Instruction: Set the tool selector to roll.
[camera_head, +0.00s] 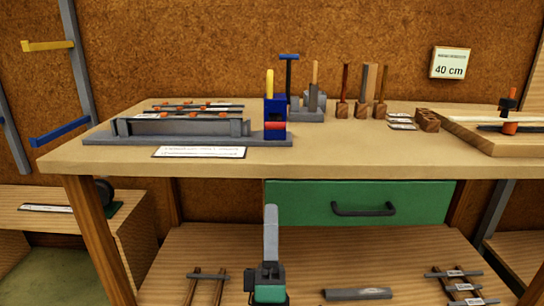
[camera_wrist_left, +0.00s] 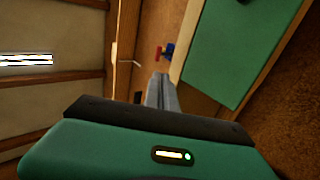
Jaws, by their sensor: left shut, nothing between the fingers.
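A grey bench device (camera_head: 180,128) lies along the left half of the bench top. At its right end stands a blue block (camera_head: 275,108) with an upright yellow lever and a red part low on its front. This may be the tool selector; no roll marking is readable. My left gripper (camera_head: 271,212) is shut and empty, pointing up in front of the green drawer, below the bench top and well apart from the block. Its closed fingers (camera_wrist_left: 163,92) show in the left wrist view, with a small red-and-blue thing (camera_wrist_left: 166,51) beyond them. My right gripper is not in view.
The green drawer (camera_head: 300,203) with a dark handle hangs under the bench top (camera_head: 340,150). A wooden board (camera_head: 465,135) lies at right. The bench's front middle is clear.

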